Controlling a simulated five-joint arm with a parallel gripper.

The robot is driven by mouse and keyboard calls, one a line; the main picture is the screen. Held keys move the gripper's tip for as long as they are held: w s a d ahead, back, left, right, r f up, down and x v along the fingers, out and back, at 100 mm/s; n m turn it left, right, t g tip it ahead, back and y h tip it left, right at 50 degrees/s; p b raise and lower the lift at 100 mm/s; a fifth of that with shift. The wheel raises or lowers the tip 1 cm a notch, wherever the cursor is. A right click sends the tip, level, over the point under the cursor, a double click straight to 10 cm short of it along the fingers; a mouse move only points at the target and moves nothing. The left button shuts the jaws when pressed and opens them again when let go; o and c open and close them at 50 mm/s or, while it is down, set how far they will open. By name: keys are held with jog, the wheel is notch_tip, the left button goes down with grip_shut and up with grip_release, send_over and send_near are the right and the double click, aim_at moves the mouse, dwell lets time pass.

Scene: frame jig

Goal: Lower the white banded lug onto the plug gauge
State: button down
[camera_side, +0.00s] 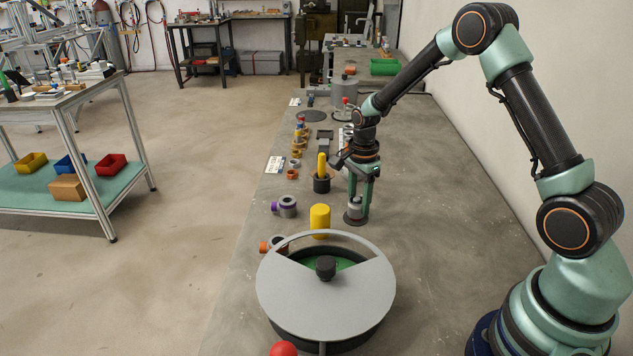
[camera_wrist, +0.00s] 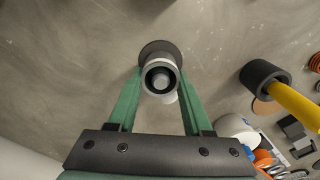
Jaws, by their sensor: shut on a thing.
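The white banded lug is a grey ring (camera_side: 355,204) held low over the table between the green fingers of my gripper (camera_side: 361,200). In the wrist view the ring (camera_wrist: 147,76) sits between the fingertips (camera_wrist: 160,88), and a bit of white shows at its lower edge. The plug gauge has a dark round base (camera_side: 355,218) on the table directly under the lug; the base also shows behind the ring in the wrist view (camera_wrist: 158,46). A grey round post end shows inside the ring's bore. I cannot tell how far down the ring sits.
A dark cup (camera_side: 321,184) holds a yellow rod. A large grey drum (camera_side: 340,300) stands in front. The table to the right is clear.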

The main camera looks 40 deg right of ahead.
jog(key=shift+f, duration=0.4)
jog(key=shift+c, duration=0.4)
grip_release()
jog(key=shift+r, duration=4.5)
